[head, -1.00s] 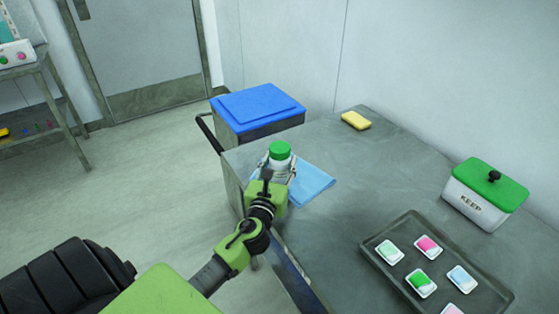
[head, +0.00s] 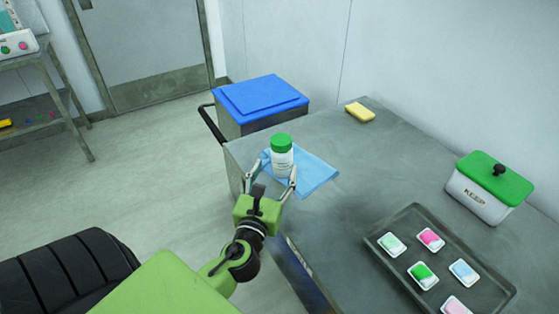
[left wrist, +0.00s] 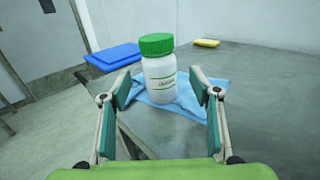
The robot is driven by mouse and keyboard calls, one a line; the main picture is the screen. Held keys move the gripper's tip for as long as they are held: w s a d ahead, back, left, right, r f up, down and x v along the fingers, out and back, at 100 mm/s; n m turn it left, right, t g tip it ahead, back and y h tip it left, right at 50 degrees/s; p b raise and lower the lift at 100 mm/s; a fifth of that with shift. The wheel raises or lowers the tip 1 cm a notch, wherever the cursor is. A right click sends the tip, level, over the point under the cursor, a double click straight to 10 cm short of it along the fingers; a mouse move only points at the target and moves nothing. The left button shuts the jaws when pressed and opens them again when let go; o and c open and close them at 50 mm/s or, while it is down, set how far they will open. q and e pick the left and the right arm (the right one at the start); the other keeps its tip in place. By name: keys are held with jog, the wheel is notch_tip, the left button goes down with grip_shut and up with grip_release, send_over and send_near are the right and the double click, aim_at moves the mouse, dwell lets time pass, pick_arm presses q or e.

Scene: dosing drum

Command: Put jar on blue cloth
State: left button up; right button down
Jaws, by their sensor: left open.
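The white jar (head: 282,163) with a green lid stands upright on the blue cloth (head: 318,174), toward its left part, near the table's corner. In the left wrist view the jar (left wrist: 160,75) stands on the cloth (left wrist: 188,100), just ahead of the fingers. My left gripper (head: 277,180) is open, its fingers pulled back on the near side of the jar. In the left wrist view there is clear space between each finger (left wrist: 163,95) and the jar. My right gripper is not in view.
A blue-lidded bin (head: 260,98) stands beyond the table's left end. A yellow sponge (head: 360,112) lies at the back. A dark tray (head: 447,232) with several small coloured packs and a green-lidded KEEP box (head: 489,190) are at right. The middle of the table (head: 370,170) is clear.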

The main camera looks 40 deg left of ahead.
pick_arm(q)
jog(key=shift+v, duration=1.55)
